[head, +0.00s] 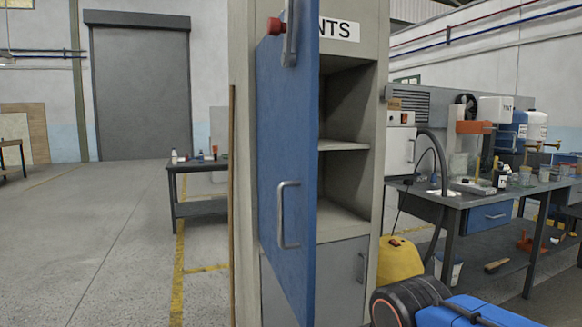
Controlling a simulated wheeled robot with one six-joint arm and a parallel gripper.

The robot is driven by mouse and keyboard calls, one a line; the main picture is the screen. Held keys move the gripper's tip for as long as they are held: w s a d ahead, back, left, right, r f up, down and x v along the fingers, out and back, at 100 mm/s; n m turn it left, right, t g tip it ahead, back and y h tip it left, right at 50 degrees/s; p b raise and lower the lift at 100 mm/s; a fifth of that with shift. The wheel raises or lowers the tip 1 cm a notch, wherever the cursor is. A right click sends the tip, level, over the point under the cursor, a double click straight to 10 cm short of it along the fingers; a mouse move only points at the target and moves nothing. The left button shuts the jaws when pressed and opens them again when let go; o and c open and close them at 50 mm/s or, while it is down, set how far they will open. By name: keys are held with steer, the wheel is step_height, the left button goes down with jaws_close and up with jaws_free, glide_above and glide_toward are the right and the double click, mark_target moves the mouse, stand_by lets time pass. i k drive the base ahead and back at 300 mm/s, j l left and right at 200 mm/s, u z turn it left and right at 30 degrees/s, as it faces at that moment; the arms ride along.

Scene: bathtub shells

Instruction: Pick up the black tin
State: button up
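I cannot make out a black tin for certain. A small dark container with a pale label (502,180) stands on the workbench at the right, too small to identify. The tall cabinet (242,150) in the middle has a sign ending in "NTS". Its blue door (290,180) stands open towards me and hides part of the inside. The visible parts of its shelves (343,145) look empty. My gripper is not in view; only part of my arm shows at the bottom right.
The workbench (480,207) at the right holds jars, bottles and equipment. A yellow container (398,262) stands on the floor beside the cabinet. A low dark table (200,208) stands behind at the left. The floor (100,255) at the left is clear.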

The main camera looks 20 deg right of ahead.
mark_target(500, 178)
steer(key=z, duration=1.8)
steer(key=i+l, duration=0.15)
steer(key=i, duration=0.2)
steer(key=i+l, duration=0.15)
steer(key=i, duration=0.15)
